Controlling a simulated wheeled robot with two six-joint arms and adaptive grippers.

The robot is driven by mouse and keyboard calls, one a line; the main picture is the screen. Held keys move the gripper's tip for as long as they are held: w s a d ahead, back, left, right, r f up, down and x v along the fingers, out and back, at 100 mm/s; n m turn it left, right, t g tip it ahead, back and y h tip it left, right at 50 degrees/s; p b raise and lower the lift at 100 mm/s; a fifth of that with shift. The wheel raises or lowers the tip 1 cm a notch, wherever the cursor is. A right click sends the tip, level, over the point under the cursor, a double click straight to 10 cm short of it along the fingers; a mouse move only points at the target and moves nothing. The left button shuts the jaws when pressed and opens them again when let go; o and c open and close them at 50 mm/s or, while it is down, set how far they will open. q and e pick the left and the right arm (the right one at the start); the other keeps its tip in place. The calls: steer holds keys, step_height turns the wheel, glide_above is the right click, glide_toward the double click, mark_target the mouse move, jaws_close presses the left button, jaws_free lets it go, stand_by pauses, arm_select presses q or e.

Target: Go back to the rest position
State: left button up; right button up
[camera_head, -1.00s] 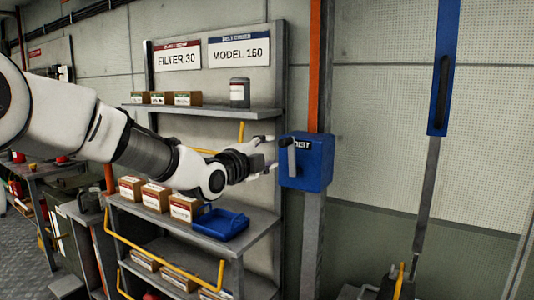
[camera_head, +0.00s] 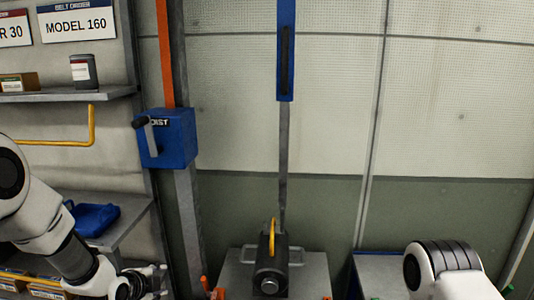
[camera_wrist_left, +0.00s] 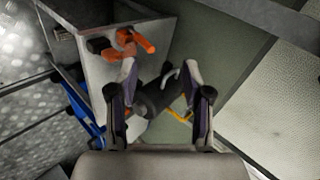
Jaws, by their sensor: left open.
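My left gripper (camera_head: 150,284) is low at the left of the head view, below the blue hoist box (camera_head: 180,140) and apart from it. In the left wrist view the same gripper (camera_wrist_left: 162,76) has its two fingers spread, with nothing between them. The hoist box has a dark-gripped crank handle (camera_head: 150,134) on its front. My right arm (camera_head: 440,272) shows at the lower right of the head view; its gripper is out of the picture.
A dark cylindrical machine part with a yellow hook (camera_head: 271,240) stands on a grey stand (camera_head: 312,275), under a blue-topped vertical bar (camera_head: 286,60). Orange handles (camera_wrist_left: 135,42) show in the wrist view.

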arm_select(q)
steer(key=s+d+f+n+g+p, duration=0.1)
steer(key=s+f+n+g, duration=0.15)
steer(key=s+f, duration=0.65)
steer(key=s+d+f+n+g, duration=0.1)
steer(key=s+f+g, duration=0.2)
steer(key=s+f, duration=0.55)
steer(key=s+f+n+g, duration=0.2)
steer(key=s+n, duration=0.5)
steer(key=s, duration=0.3)
steer(key=s+f+n+g+y, duration=0.1)
steer(key=s+f+n+g, duration=0.1)
steer(key=s+n, duration=0.5)
steer(key=s, duration=0.3)
steer(key=shift+d+f+g+p, duration=0.15)
steer(key=shift+f+g+p, duration=0.05)
steer(key=shift+g+p, duration=0.2)
